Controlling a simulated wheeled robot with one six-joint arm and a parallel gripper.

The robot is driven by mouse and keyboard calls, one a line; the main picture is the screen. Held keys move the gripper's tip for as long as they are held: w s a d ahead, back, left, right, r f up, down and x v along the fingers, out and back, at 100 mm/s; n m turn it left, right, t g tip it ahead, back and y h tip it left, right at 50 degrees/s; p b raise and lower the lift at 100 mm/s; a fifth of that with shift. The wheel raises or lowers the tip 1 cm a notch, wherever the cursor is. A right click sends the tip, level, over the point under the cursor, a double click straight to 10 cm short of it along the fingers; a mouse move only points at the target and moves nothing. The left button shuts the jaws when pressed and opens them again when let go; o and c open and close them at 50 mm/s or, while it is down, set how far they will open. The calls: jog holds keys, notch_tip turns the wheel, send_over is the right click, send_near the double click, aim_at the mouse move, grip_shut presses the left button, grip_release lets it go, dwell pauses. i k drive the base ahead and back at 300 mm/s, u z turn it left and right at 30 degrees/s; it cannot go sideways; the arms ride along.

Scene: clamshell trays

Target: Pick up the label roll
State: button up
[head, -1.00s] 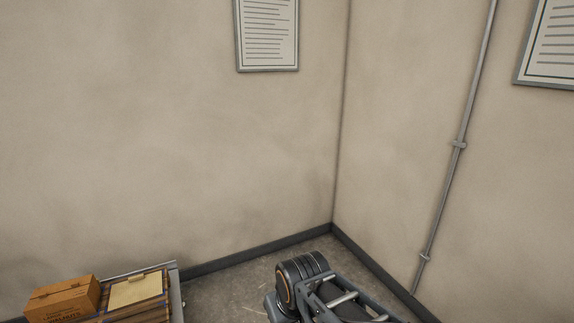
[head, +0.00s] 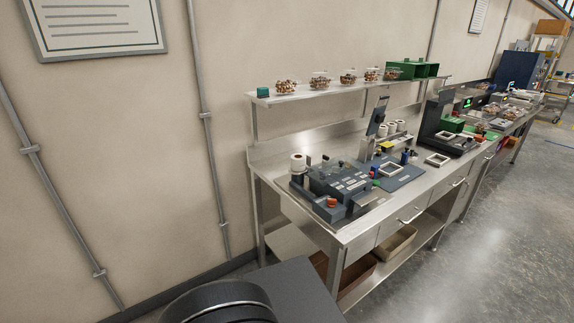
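White rolls that look like label rolls stand on the steel bench. One white roll (head: 298,162) stands at the bench's near left end, beside a dark machine. Several more white rolls (head: 390,128) stand farther back, near a dark upright device. They are too small to tell which is the label roll. My gripper is not in view; only a dark part of my own arm shows at the bottom edge.
The steel bench (head: 345,226) runs away to the right. A dark machine (head: 338,184) with a red button sits on it. Above, a shelf (head: 342,92) holds clear tubs of brown pieces and a green bin (head: 412,69). Open grey floor (head: 480,245) lies right of the bench.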

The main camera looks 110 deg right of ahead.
aim_at(298, 160)
jog(key=z, duration=2.7)
jog(key=i, duration=2.1)
jog(key=z, duration=1.7)
